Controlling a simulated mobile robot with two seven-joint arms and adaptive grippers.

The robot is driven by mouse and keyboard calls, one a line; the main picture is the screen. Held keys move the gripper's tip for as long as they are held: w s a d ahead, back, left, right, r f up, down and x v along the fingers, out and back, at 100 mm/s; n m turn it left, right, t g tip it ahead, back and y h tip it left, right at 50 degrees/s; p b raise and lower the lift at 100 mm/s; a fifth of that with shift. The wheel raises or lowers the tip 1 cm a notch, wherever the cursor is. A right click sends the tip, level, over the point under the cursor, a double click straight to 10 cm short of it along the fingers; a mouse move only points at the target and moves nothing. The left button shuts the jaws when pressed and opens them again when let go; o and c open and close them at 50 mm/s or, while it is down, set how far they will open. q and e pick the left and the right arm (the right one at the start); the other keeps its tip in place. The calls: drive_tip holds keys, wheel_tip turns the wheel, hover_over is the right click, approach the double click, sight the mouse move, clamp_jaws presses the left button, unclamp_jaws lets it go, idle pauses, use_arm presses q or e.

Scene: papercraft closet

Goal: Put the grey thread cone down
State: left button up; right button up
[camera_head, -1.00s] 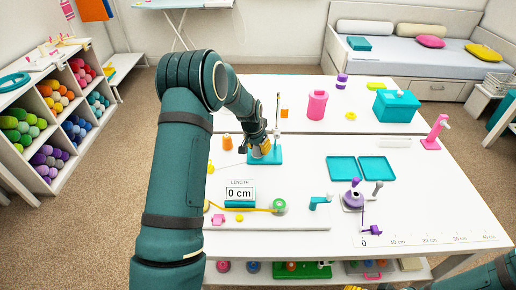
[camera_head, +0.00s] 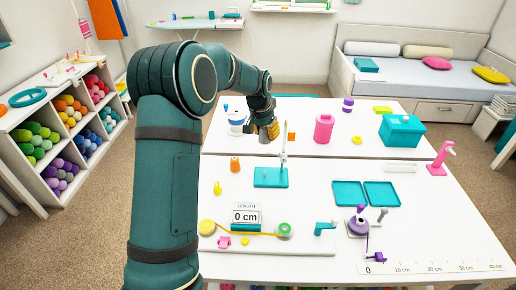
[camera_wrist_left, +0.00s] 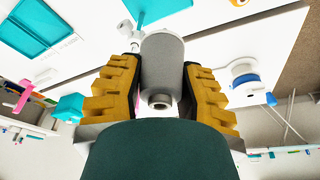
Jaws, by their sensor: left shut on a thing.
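The grey thread cone (camera_wrist_left: 162,62) sits between the yellow fingers of my left gripper in the left wrist view, held from both sides. In the head view my left gripper (camera_head: 264,131) is shut on it, over the back part of the white table, behind the teal stand (camera_head: 270,178) with its upright post. The cone is mostly hidden by the gripper there. I cannot tell whether it touches the table. My right gripper is not in view.
A white and blue spool (camera_head: 237,122) stands just left of the gripper. A pink canister (camera_head: 323,128) and a teal box (camera_head: 401,130) stand to the right. Small orange (camera_head: 235,165) and yellow pieces lie in front. Teal trays (camera_head: 349,193) lie front right.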

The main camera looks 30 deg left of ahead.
use_arm(q)
hover_over(230, 184)
wheel_tip(230, 184, down, 8)
drive_tip(key=f, duration=0.3)
drive_tip(key=s+f+b, duration=0.1)
drive_tip(key=f, duration=0.2)
drive_tip(key=shift+s, duration=0.1)
drive_tip(key=shift+f+b, duration=0.4)
drive_tip(key=shift+f, duration=1.85)
drive_tip(key=shift+f, duration=0.15)
drive_tip(key=o, duration=1)
